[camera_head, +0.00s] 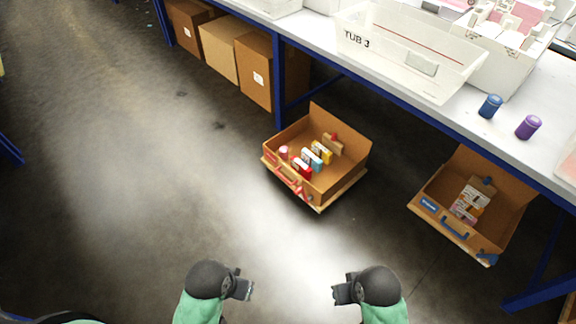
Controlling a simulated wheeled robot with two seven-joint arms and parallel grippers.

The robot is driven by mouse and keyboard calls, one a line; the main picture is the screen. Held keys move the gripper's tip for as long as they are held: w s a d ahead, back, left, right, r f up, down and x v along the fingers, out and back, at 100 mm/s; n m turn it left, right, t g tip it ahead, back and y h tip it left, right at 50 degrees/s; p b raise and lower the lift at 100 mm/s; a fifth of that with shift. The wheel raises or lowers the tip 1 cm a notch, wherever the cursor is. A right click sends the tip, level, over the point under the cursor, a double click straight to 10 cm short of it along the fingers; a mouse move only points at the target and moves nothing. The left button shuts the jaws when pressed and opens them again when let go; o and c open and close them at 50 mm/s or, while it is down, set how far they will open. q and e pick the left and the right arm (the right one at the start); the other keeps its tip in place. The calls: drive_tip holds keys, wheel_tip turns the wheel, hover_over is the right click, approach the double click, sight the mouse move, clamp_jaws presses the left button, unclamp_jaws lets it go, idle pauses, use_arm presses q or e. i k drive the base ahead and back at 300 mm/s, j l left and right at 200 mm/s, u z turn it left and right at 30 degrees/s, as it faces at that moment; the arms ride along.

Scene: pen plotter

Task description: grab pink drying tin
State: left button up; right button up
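No object here is clearly a pink drying tin. A small pinkish-red rounded item (284,153) stands at the left end of an open brown drawer box (345,186); it is too small to identify. My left gripper (250,290) and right gripper (336,293) are low in the head view, over the floor, well short of the box. Both look empty, but their finger gaps are too small to read.
A blue tin (490,106) and a purple tin (529,127) stand on the white table (468,122), near a white tub (400,62) marked TUB 3. A second open box (500,218) is at right. Cardboard boxes (220,47) sit under the table. Floor at left is clear.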

sight(283, 150)
drive_tip(key=i+j+z, duration=0.2)
drive_tip(key=j, duration=0.15)
drive_tip(key=i+j+z, duration=0.2)
drive_tip(key=j, duration=0.15)
drive_tip(key=i+j+z, duration=0.1)
drive_tip(key=j+z, duration=0.15)
drive_tip(key=j, duration=0.15)
drive_tip(key=i+j+z, duration=0.2)
drive_tip(key=j, duration=0.2)
drive_tip(key=k, duration=0.1)
